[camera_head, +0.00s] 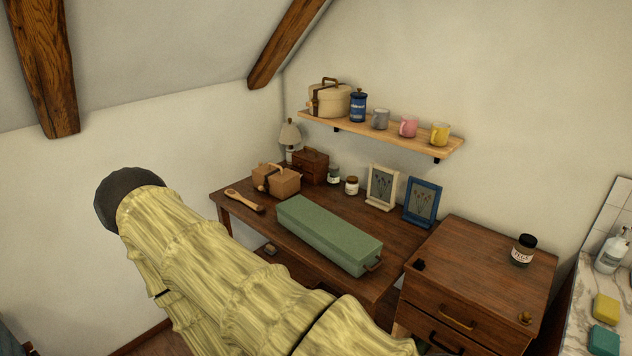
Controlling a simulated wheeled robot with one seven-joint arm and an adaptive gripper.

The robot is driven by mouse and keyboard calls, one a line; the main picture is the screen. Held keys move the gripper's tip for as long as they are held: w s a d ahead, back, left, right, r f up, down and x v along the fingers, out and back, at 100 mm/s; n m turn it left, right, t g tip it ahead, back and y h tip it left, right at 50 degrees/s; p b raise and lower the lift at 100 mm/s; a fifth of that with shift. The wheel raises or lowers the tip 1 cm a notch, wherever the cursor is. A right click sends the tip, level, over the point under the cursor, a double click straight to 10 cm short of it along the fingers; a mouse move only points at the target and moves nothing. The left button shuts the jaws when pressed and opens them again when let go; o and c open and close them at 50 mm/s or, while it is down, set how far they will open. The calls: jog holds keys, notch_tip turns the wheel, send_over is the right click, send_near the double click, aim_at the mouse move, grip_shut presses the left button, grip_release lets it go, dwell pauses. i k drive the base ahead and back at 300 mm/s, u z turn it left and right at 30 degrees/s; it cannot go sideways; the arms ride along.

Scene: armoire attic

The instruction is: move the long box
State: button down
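The long box (326,233) is green with a closed lid and a handle at its near right end. It lies at an angle on the dark wooden desk (405,238), close to the front edge. My arm, in a pale yellow sleeve, crosses the lower left of the head view, in front of the desk's front side. A dark rounded part shows at its upper left end. My gripper's fingers cannot be made out. Nothing is seen touching the long box.
Beside the box are a wooden brush (244,200), a tan box (276,180), a brown chest (310,165), small jars (352,186) and two picture frames (383,186). A drawer cabinet (480,262) stands right. A shelf (380,133) with mugs hangs above. Sloping beams (45,65) are overhead.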

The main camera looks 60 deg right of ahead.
aim_at(354, 250)
jog(key=z, duration=0.7)
jog(key=i, duration=0.75)
jog(key=z, duration=0.8)
